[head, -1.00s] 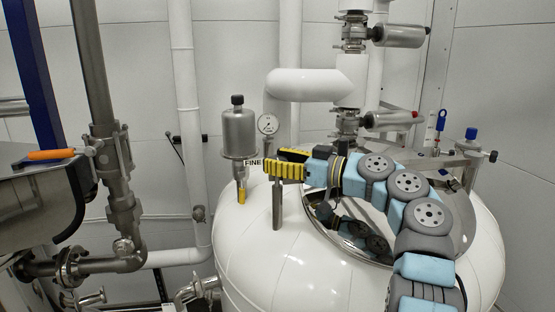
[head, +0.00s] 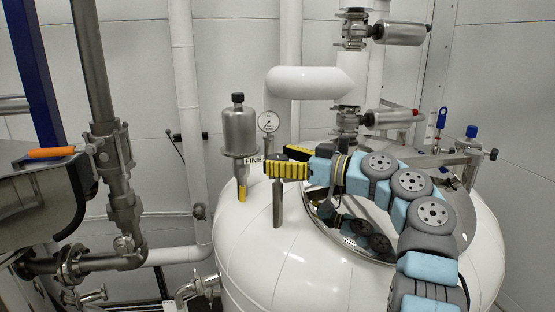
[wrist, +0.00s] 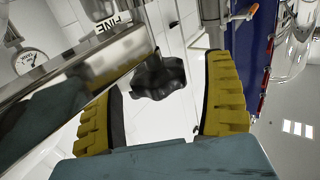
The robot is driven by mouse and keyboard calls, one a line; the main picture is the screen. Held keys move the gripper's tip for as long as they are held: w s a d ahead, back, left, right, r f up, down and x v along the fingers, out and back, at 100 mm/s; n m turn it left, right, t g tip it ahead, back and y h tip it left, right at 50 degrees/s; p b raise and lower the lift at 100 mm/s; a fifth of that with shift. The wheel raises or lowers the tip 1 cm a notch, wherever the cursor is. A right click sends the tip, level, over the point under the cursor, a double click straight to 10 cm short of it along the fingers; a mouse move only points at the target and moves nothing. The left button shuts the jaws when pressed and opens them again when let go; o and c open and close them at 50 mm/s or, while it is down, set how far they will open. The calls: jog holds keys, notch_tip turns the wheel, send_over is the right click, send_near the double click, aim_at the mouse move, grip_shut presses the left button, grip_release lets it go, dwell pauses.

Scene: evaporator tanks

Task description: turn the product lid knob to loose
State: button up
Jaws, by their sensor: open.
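A black lobed knob (wrist: 158,76) shows in the wrist view, between the two yellow finger pads and near the fingertips. My gripper (wrist: 168,78) is open, with a finger on either side of the knob and a visible gap to each. In the head view my gripper (head: 285,165) is at the top of a short metal post (head: 277,208) on the white tank. The knob is hidden there behind the fingers. The shiny round lid (head: 385,250) lies on the tank top, partly covered by my arm.
The white tank (head: 255,265) fills the lower middle. A metal canister (head: 238,132) and a pressure gauge (head: 267,122) stand just left of and behind my gripper. Vertical pipes with valves (head: 350,118) rise behind. A blue-capped fitting (head: 471,133) is at the right.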

jog(key=v, duration=1.1)
jog(key=shift+d, duration=0.2)
jog(key=shift+s+a, duration=0.1)
